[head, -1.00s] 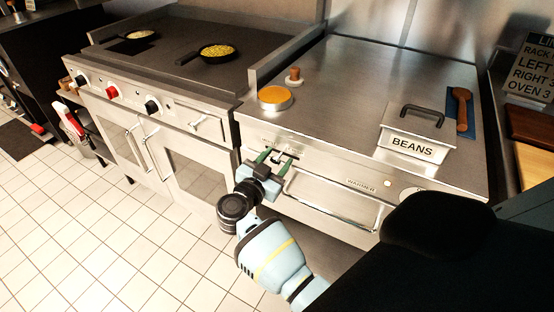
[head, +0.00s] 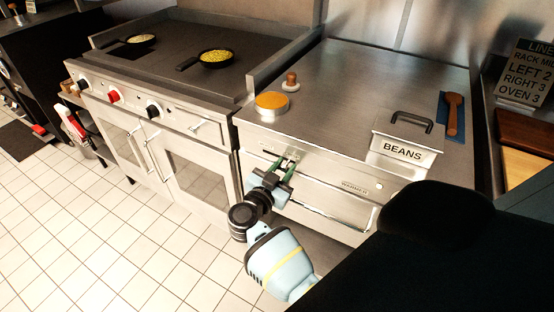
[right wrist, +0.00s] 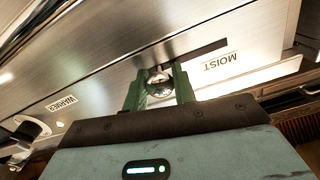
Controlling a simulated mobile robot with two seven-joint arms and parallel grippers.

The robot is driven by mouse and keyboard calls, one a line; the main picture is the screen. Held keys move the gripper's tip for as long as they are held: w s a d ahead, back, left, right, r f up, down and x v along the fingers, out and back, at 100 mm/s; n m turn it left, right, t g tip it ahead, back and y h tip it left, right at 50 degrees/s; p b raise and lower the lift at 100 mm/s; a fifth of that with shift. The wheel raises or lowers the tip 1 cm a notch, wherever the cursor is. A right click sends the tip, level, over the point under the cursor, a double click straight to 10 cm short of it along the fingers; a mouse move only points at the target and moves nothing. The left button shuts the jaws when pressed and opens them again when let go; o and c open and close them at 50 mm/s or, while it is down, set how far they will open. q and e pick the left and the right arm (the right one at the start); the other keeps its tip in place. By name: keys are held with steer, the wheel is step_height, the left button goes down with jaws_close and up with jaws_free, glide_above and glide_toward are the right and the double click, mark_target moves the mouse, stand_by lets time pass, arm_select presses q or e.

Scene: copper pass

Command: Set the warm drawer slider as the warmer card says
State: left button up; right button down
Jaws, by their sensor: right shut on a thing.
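The warm drawer front (head: 335,193) is steel with a long bar handle, below the counter in the head view. My right gripper (head: 285,165) has its green fingers at the slider slot on this front. In the right wrist view, the fingers are shut on a shiny round slider knob (right wrist: 160,85). A dark slot runs from the knob to the right there, beside an upside-down MOIST label (right wrist: 220,61). No slot shows left of the knob; the fingers may hide some. My left gripper is not in view. I see no card clearly marked as the warmer card.
A dark sign (head: 530,72) at right has lines including LEFT 2, RIGHT 3 and OVEN 3. A BEANS container (head: 402,152), an orange-topped round tin (head: 271,104) and a wooden spoon (head: 453,112) are on the counter. A stove with pans (head: 215,58) stands left.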

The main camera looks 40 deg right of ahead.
steer(key=shift+s+d, duration=0.15)
steer(key=shift+s, duration=0.2)
steer(key=shift+s+f, duration=0.1)
steer(key=shift+f, duration=0.1)
steer(key=c, duration=1.5)
jaws_free()
steer(key=shift+d, duration=0.1)
steer(key=o, duration=0.3)
steer(key=shift+s+r, duration=0.1)
steer(key=shift+s, duration=0.05)
steer(key=shift+o, duration=0.2)
